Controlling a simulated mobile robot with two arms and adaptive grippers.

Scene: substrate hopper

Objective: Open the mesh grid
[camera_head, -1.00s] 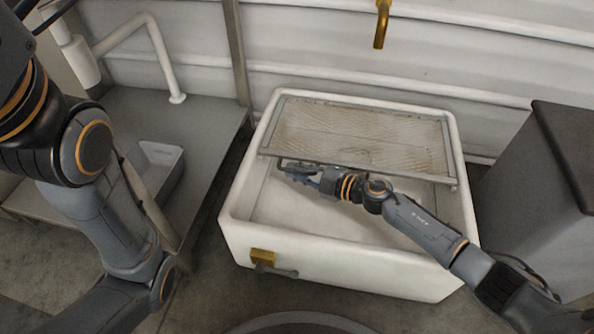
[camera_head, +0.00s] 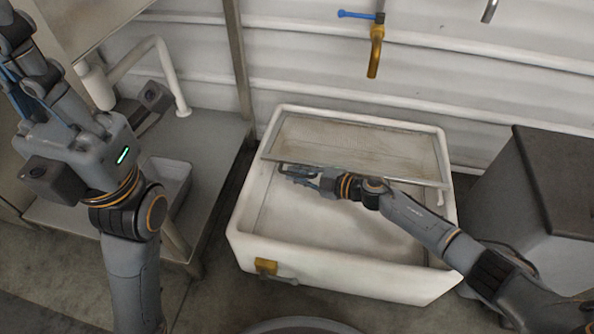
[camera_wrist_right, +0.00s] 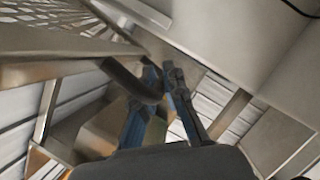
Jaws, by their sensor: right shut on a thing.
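The mesh grid (camera_head: 350,143) is a metal-framed panel over the back part of the white hopper (camera_head: 340,277). It looks tilted, with its front edge raised. My right gripper (camera_head: 287,170) is at the left part of that front edge. In the right wrist view, its blue-padded fingers (camera_wrist_right: 160,103) are shut on a dark curved handle (camera_wrist_right: 130,80) below the mesh grid, which also shows there (camera_wrist_right: 60,40). My left gripper (camera_head: 30,75) is raised at the upper left, far from the hopper; its fingertips are unclear.
A grey box (camera_head: 560,190) stands close on the hopper's right. A grey bench with a small tray (camera_head: 168,183) is on the left. A brass tap with a blue lever (camera_head: 376,50) hangs on the back wall. The front half of the hopper is open.

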